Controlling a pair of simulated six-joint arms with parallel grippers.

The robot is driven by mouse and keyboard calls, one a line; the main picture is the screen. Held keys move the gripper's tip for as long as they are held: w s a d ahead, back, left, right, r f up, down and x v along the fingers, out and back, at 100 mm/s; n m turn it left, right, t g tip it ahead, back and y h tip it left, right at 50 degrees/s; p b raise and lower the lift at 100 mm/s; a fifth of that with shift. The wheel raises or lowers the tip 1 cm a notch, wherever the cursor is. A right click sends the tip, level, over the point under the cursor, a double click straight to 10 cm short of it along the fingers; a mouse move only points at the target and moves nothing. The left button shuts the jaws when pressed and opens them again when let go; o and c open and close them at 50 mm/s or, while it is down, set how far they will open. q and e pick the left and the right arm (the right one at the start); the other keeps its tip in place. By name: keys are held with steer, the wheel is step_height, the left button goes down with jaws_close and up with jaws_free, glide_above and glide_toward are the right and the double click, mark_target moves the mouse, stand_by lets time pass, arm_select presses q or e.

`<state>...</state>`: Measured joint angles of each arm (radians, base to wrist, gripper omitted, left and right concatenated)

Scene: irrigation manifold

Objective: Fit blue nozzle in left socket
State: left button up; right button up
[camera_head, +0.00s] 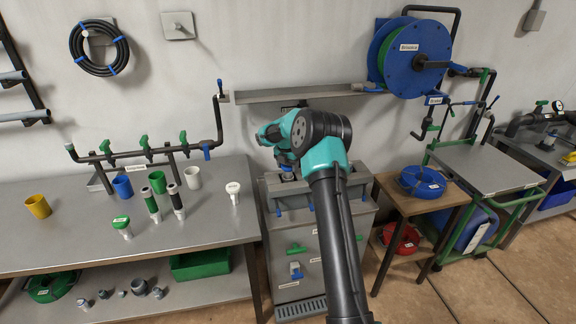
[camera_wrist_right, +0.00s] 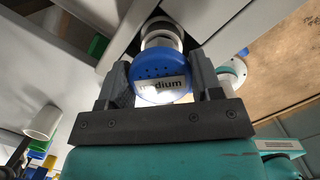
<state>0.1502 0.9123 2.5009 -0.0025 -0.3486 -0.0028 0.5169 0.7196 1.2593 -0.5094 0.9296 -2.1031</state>
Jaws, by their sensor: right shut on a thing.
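The blue nozzle (camera_wrist_right: 160,76) has a round blue face with small holes and a label reading "medium", and a white and grey stem behind it. My right gripper (camera_wrist_right: 162,88) is shut on it, one finger on each side of the blue head. In the head view my right gripper (camera_head: 285,168) is over the grey trough-like fixture (camera_head: 328,192) on the cabinet, with a little blue showing below it. The arm hides much of this fixture. I cannot tell which opening is the left socket, or whether the stem is in one. My left gripper is not in view.
The bench (camera_head: 75,245) at the left holds a green-topped nozzle (camera_head: 121,222), a white-topped nozzle (camera_head: 233,189) and several cups. A pipe manifold (camera_head: 130,154) stands at its back. A wooden side table (camera_head: 396,196) with a blue coil (camera_head: 421,180) is right of the cabinet.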

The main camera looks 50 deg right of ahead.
steer(key=shift+f, duration=0.15)
steer(key=o, duration=1)
steer(key=shift+o, duration=0.3)
steer(key=shift+o, duration=0.7)
steer(key=shift+s+a+r, duration=0.1)
steer(key=shift+a+r, duration=0.05)
steer(key=shift+r, duration=1)
steer(key=shift+a+r, duration=0.2)
steer(key=shift+r, duration=0.95)
steer(key=shift+s+a+r, duration=0.1)
steer(key=shift+a+r, duration=0.05)
steer(key=shift+r, duration=1)
